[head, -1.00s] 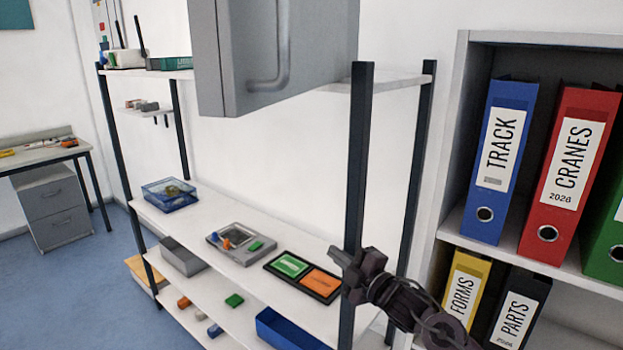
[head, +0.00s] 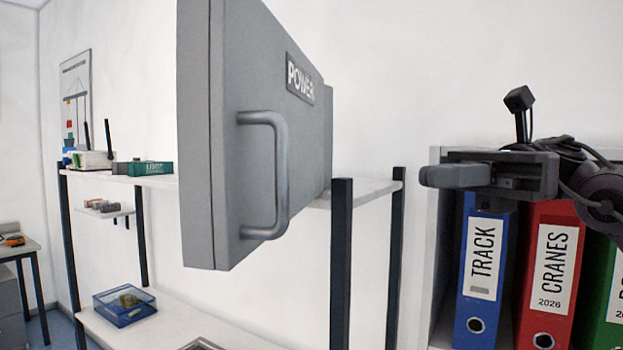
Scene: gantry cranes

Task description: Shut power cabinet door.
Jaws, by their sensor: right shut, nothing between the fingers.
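The grey power cabinet (head: 195,140) is in the upper middle of the head view, above the shelf rack. Its door (head: 235,75) carries a POWER label (head: 300,80) and a grey bar handle (head: 280,175). My right gripper (head: 428,177) is shut and empty. It is right of the cabinet, in front of the binder shelf, with its fingers pointing left, apart from the door and handle. My left gripper is not in view.
The rack's dark posts (head: 341,260) stand below and right of the cabinet. A blue bin (head: 125,308) is on its lower shelf. The binder shelf (head: 442,240) holds blue, red and green binders at right. White wall shows between the cabinet and my gripper.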

